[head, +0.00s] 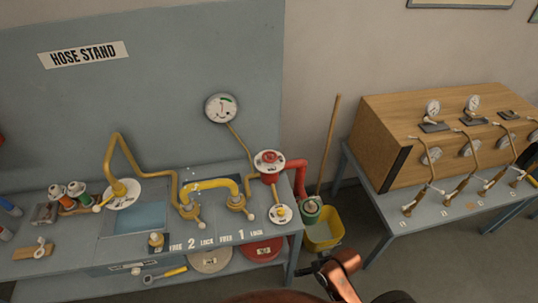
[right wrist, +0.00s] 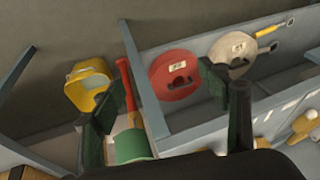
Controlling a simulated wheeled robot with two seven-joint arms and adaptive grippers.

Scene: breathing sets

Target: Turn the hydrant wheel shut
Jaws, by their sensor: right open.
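The red hydrant fitting stands at the right end of the bench in the head view. Its small red wheel (head: 269,157) sits on a round white plate with dark lettering. My right gripper (right wrist: 168,115) is open and empty. In the head view its arm is at the bottom, below and right of the hydrant, apart from the wheel. My left gripper is out of view.
A yellow bucket (head: 324,232) and an upright wooden pole (head: 328,145) stand beside the hydrant. Yellow pipes (head: 213,184) and a gauge (head: 221,108) are to its left. Red (right wrist: 175,75) and white (right wrist: 232,52) discs lie on the lower shelf. Another table (head: 400,222) stands at right.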

